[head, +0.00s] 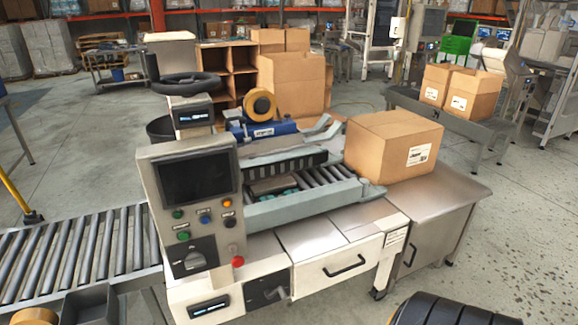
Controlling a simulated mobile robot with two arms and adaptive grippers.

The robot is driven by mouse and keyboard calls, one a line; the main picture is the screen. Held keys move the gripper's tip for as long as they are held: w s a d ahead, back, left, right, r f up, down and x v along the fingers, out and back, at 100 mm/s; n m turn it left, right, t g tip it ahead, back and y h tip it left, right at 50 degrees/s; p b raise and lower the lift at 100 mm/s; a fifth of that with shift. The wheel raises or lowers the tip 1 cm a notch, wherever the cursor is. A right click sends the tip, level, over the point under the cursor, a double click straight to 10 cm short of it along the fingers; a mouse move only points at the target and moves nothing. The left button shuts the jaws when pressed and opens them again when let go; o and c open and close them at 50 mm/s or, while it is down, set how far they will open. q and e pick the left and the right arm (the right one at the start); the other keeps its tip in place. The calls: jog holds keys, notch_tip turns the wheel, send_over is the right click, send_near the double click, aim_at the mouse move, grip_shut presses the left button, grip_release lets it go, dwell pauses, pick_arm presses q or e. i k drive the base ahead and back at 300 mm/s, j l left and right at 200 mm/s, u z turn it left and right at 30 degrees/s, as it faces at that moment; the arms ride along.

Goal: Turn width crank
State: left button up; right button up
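A case-sealing machine with a grey control panel (192,190) stands in the middle of the head view. Low on its front, beside a small display (208,306), a grey crank handle (276,293) sits on a dark plate; it looks like the width crank, but its label is not readable. A black handwheel (188,84) is on top of the column, above another small display (193,114). Grey side rails (300,204) flank the rollers. Neither gripper shows in the head view, and nothing is seen touching the crank.
A roller conveyor (75,250) joins on the left. A cardboard box (392,145) sits on the steel table (450,190) at right. A drawer with a black handle (338,262) is right of the crank. Open floor (510,240) lies to the right.

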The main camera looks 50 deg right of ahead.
aim_at(269, 294)
jog(key=z, duration=0.45)
jog(key=l+z, duration=0.15)
jog(key=z, duration=0.75)
jog(key=i+l+z, duration=0.1)
jog(key=l, duration=0.35)
jog(key=i+l, duration=0.3)
jog(key=i+l+z, duration=0.15)
jog(key=l, duration=0.4)
jog(key=i+l, duration=0.35)
jog(key=i+l+z, duration=0.15)
jog(key=l, duration=0.3)
jog(key=i, duration=0.05)
